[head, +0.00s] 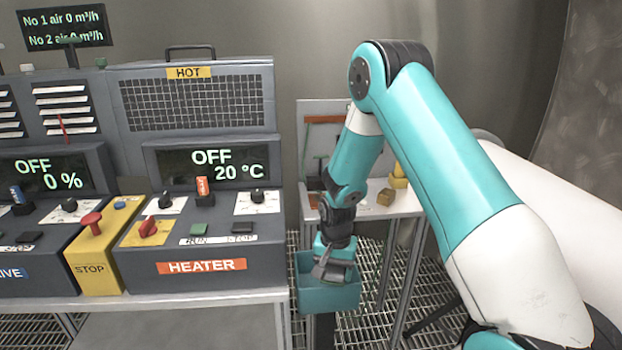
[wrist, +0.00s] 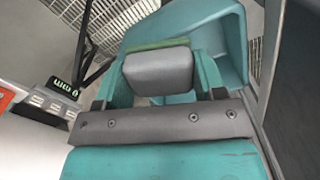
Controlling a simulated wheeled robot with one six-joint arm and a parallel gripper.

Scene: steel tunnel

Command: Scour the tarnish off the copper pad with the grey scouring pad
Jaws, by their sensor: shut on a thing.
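My gripper (head: 333,258) points down over a teal bin (head: 328,298) between the heater bench and the small back table. In the wrist view my gripper (wrist: 163,76) is shut on a grey block with a green far edge, which looks like the grey scouring pad (wrist: 158,70). The bin (wrist: 226,40) shows behind and below the pad in that view. Whether the pad touches the bin cannot be told. I cannot make out the copper pad for certain; a small brownish patch (head: 314,200) lies on the back table, partly beside my arm.
The heater console (head: 200,240) stands left of my gripper, with a yellow STOP box (head: 97,245) beyond it. The back table (head: 405,206) holds a small brown block (head: 385,197) and a yellow item (head: 399,177). Metal grating (head: 375,260) covers the floor.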

